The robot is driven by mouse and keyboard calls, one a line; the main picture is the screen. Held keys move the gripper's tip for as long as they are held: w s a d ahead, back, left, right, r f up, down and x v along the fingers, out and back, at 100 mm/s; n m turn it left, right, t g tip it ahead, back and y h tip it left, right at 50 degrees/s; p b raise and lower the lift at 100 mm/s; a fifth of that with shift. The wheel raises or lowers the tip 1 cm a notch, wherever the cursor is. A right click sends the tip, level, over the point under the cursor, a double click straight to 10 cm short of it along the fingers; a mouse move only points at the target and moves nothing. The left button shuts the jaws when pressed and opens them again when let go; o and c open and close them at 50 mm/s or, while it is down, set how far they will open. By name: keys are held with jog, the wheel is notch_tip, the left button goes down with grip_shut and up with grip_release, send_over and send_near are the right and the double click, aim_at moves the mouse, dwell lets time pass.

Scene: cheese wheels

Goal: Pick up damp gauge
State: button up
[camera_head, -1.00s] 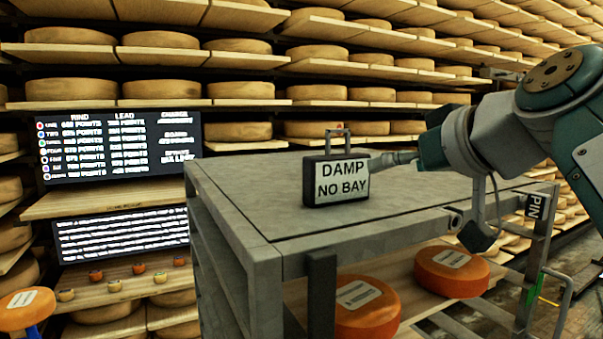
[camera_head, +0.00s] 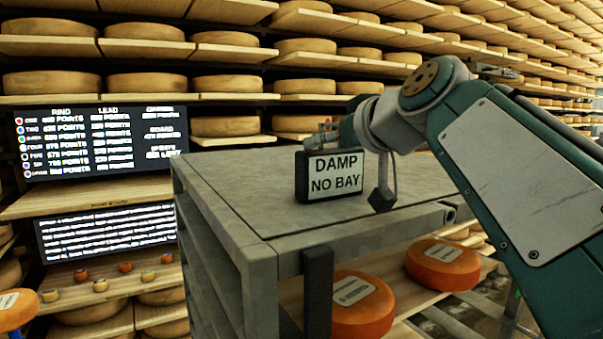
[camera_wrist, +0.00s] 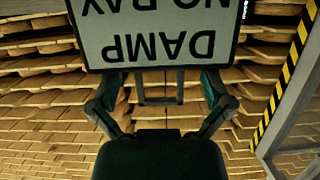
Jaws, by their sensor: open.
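The damp gauge (camera_head: 332,177) is a small black box with a white label reading "DAMP NO BAY". It stands upright on the grey top of the cart (camera_head: 230,190). In the wrist view the gauge (camera_wrist: 160,45) appears upside down, its metal handle (camera_wrist: 160,101) below the label. My gripper (camera_wrist: 162,85) is open, with one finger on each side of the handle and visible gaps to it. In the head view my gripper (camera_head: 328,134) is at the gauge's top edge, partly hidden behind the box and wrist.
Orange cheese wheels (camera_head: 442,265) lie on the cart's lower shelf. A score screen (camera_head: 100,137) and a text screen (camera_head: 106,232) stand at the left. Shelves of cheese wheels (camera_head: 148,83) fill the background. The cart top left of the gauge is clear.

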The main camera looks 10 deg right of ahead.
jog(key=shift+w+a+f, duration=0.1)
jog(key=shift+w+a, duration=0.25)
jog(key=shift+a, duration=0.05)
jog(key=shift+d, duration=0.25)
jog(key=shift+c, duration=0.9)
jog(key=shift+d, duration=0.15)
jog(key=c, duration=1.2)
